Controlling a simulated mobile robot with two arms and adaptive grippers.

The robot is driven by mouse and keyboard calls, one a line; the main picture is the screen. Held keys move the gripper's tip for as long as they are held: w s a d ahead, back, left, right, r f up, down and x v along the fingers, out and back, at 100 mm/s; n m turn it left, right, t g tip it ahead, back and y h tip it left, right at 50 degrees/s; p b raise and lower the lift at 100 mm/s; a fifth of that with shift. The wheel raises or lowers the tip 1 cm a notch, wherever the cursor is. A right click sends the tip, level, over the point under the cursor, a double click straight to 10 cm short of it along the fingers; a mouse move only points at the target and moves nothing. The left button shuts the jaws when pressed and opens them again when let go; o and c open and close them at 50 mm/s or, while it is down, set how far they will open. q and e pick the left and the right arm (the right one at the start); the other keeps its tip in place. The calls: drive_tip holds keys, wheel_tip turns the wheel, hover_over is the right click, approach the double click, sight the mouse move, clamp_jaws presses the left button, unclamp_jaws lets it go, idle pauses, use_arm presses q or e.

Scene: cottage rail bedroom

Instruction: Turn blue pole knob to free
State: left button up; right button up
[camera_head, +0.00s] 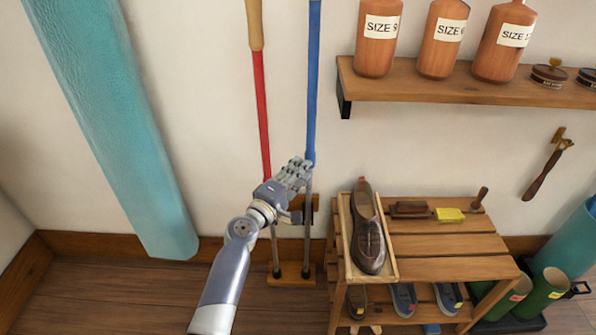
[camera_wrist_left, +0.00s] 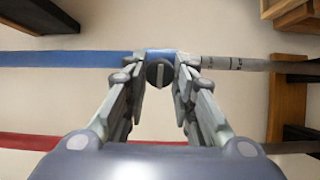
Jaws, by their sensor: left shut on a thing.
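The blue pole (camera_head: 314,80) stands upright against the wall and also runs across the wrist view (camera_wrist_left: 70,58). Its dark round knob (camera_wrist_left: 158,74) sits where the blue tube meets a grey, marked lower tube (camera_wrist_left: 232,64). A raised bar on the knob runs up and down in the wrist view. My left gripper (camera_head: 302,166) is at the blue pole, and its fingers (camera_wrist_left: 160,80) are closed on the two sides of the knob. In the head view my fingers hide the knob. My right gripper is not in view.
A red pole (camera_head: 262,115) stands left of the blue one, both over a wooden foot block (camera_head: 290,281). A slatted wooden rack (camera_head: 450,269) with a shoe (camera_head: 368,235) is at the right. A teal roll (camera_head: 120,130) leans at the left; a shelf (camera_head: 440,88) holds bottles.

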use_arm(q)
drive_tip(key=shift+n, duration=0.3)
drive_tip(key=o, duration=1.1)
drive_tip(key=shift+s, duration=0.15)
drive_tip(key=v, duration=1.1)
drive_tip(key=shift+s+a, duration=0.25)
drive_tip(key=shift+s, duration=0.1)
